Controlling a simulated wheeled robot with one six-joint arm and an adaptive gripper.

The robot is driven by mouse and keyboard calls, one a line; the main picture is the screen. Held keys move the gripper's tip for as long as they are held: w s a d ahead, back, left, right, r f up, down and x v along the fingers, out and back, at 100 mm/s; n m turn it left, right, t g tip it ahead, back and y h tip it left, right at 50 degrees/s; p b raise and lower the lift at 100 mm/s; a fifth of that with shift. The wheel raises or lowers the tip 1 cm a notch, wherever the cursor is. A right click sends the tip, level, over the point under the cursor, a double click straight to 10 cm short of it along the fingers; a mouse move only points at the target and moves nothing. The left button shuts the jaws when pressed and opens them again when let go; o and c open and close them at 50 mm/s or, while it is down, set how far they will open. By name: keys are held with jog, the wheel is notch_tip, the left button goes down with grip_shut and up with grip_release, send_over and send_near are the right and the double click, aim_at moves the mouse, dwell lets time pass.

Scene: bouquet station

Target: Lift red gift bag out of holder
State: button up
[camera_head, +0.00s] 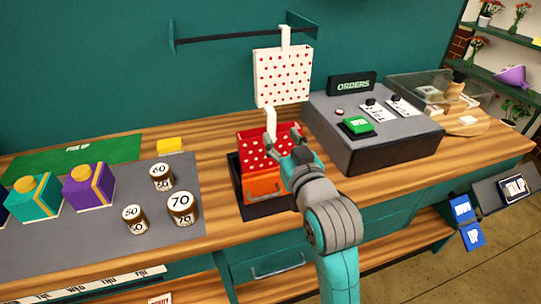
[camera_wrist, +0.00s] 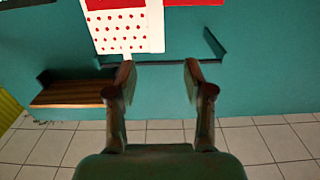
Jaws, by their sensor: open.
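The red gift bag with white dots (camera_head: 258,153) stands upright in a black holder (camera_head: 238,178) on the wooden counter. Its white handle (camera_head: 270,124) sticks up above its top edge. My gripper (camera_head: 284,137) is open beside the handle's right side, over the right part of the bag, and hides some of it. Whether a finger touches the handle I cannot tell. In the wrist view, my gripper (camera_wrist: 159,74) has its fingers apart with nothing between them, and red surfaces (camera_wrist: 195,3) show at the top edge.
An orange bag (camera_head: 264,188) sits in front in the same holder. A white red-dotted bag (camera_head: 283,75) hangs from the wall rail (camera_head: 225,37) behind; it also shows in the wrist view (camera_wrist: 122,30). A grey orders console (camera_head: 372,128) stands close right. Brown jars (camera_head: 181,208) stand left.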

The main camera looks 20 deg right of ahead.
aim_at(272, 120)
jog(key=shift+w+d+f, duration=0.1)
jog(key=shift+w+d, duration=0.05)
jog(key=shift+w, duration=2.25)
jog(key=shift+w+d, duration=0.1)
jog(key=shift+w, duration=2.25)
grip_shut()
